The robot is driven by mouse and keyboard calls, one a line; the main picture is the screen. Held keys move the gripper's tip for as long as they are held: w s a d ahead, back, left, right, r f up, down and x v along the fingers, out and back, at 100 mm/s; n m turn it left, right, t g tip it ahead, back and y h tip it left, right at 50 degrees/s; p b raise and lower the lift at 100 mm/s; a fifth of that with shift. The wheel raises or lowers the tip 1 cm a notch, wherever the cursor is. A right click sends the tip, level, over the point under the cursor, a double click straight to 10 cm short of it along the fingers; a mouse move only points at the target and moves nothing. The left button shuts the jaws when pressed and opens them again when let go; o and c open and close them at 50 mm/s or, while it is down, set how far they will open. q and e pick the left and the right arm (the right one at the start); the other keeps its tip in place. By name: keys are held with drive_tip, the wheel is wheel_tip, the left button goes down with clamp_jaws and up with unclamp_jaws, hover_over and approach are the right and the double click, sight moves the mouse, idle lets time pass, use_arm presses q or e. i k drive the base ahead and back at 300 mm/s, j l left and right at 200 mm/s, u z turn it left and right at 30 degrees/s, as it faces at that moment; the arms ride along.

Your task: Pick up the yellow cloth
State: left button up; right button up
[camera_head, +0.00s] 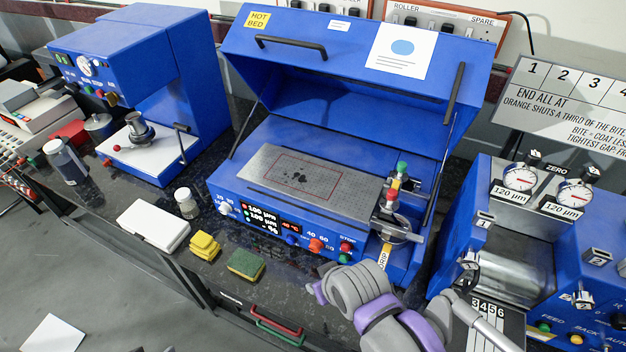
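The yellow cloth (205,246) lies folded in a small stack on the dark countertop, near its front edge, left of a green-and-yellow sponge (246,264). My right gripper (318,291) reaches in from the lower right, grey with purple parts. It is right of the sponge and well apart from the cloth, in front of the blue hot bed machine. Its fingertips are small and partly hidden by the arm, so I cannot tell whether it is open or shut. My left gripper is not in view.
The open blue hot bed machine (262,207) rises behind the sponge. A blue roller machine (500,235) stands at right. A dark bottle (66,160) is at far left.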

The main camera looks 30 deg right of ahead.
sight(203, 245)
drive_tip(key=k+j+z, duration=0.1)
drive_tip(key=z, duration=0.25)
drive_tip(key=k+z, duration=0.25)
drive_tip(key=z, duration=0.15)
